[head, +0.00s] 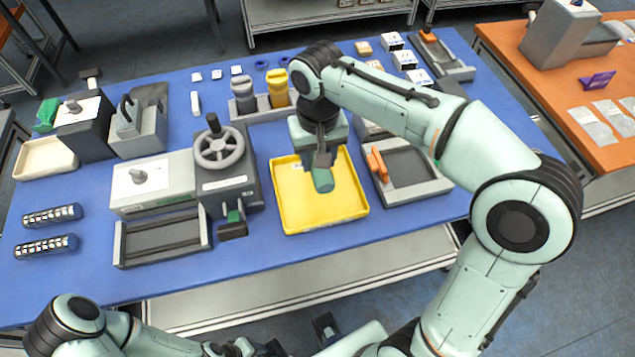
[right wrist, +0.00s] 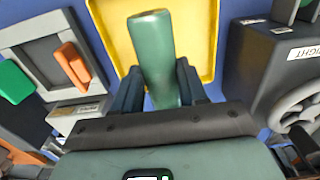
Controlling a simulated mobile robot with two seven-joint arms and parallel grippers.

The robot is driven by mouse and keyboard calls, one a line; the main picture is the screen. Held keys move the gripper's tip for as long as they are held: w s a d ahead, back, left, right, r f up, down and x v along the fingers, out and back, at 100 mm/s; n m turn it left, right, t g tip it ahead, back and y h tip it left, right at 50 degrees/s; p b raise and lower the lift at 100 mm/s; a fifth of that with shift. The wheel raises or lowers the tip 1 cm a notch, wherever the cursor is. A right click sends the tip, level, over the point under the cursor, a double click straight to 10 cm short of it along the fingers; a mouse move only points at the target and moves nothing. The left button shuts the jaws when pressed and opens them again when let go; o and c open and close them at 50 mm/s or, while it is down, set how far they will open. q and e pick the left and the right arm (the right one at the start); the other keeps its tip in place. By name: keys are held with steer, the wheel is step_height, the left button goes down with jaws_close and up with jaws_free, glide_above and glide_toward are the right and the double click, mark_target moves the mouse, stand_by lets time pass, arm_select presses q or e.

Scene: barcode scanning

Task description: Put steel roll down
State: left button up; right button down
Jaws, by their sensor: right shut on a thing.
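The steel roll (head: 322,181) is a smooth grey-green cylinder. In the right wrist view the roll (right wrist: 156,55) sticks out lengthwise from between the dark fingers. My right gripper (head: 319,160) is shut on it, pointing down over the yellow tray (head: 288,212). The roll's free end is over the tray's inside; I cannot tell whether it touches the floor. The yellow tray also shows behind the roll in the right wrist view (right wrist: 200,40). My left arm is low at the bottom left of the head view, its gripper too cut off to read.
A handwheel machine (head: 218,150) stands left of the tray. A grey frame with an orange part (head: 410,168) is close on the right. Grey and yellow cylinders (head: 276,88) stand behind. Bare blue table (head: 265,255) lies in front.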

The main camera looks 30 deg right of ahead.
step_height(320, 180, down, 9)
steer(key=shift+w+f+b, duration=0.1)
steer(key=shift+b, duration=0.5)
steer(key=shift+f, duration=0.1)
steer(key=c, duration=0.6)
jaws_free()
step_height(320, 180, up, 12)
steer(key=shift+r+p, duration=0.1)
steer(key=shift+p, duration=0.95)
